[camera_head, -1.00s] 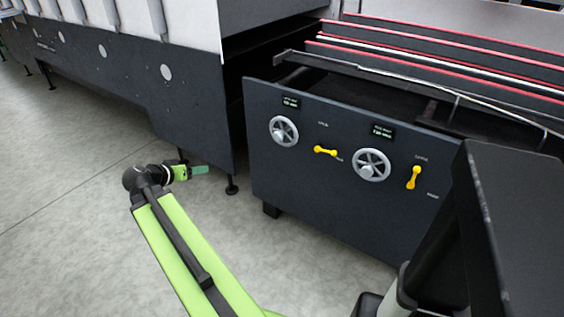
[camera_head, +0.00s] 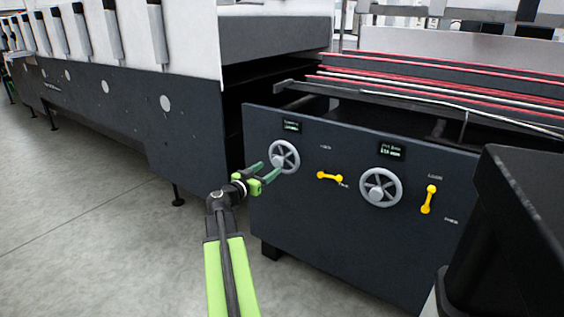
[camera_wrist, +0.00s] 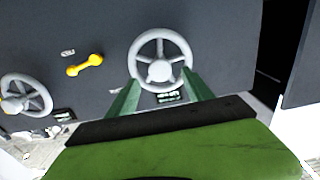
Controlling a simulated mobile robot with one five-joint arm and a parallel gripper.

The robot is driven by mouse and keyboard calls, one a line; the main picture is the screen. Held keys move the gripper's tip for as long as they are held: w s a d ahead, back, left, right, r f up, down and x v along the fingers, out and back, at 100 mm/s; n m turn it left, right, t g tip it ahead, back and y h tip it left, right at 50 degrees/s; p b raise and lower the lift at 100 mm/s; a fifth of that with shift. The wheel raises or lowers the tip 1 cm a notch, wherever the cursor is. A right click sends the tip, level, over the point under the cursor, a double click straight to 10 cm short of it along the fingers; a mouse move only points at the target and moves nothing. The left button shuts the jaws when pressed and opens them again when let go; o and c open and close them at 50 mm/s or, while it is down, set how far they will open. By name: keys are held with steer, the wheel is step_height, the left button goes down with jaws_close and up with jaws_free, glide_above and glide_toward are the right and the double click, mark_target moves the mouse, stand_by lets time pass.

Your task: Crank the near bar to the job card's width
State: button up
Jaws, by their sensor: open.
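The left grey handwheel (camera_head: 285,157) is on the dark front panel, under a small display (camera_head: 291,127) too small to read surely. My gripper (camera_head: 269,168) is open, its green fingers pointing at this wheel's lower left. In the wrist view the handwheel (camera_wrist: 160,70) lies between and beyond the two fingertips (camera_wrist: 160,80); contact cannot be told. A yellow lever (camera_head: 330,176) right of the wheel lies nearly level. A dark bar (camera_head: 375,98) runs behind the panel's top edge; I cannot tell whether it is the near bar. No job card is visible.
A second handwheel (camera_head: 380,187), its display (camera_head: 391,150) and a nearly upright yellow lever (camera_head: 428,199) are further right on the panel. Red-edged rails (camera_head: 440,80) run behind. A large machine body (camera_head: 190,125) stands left. The floor (camera_head: 90,235) is open at left.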

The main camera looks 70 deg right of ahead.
mark_target(281, 160)
steer(key=x, duration=1)
steer(key=shift+c, duration=0.3)
jaws_close()
steer(key=shift+w+a, duration=0.1)
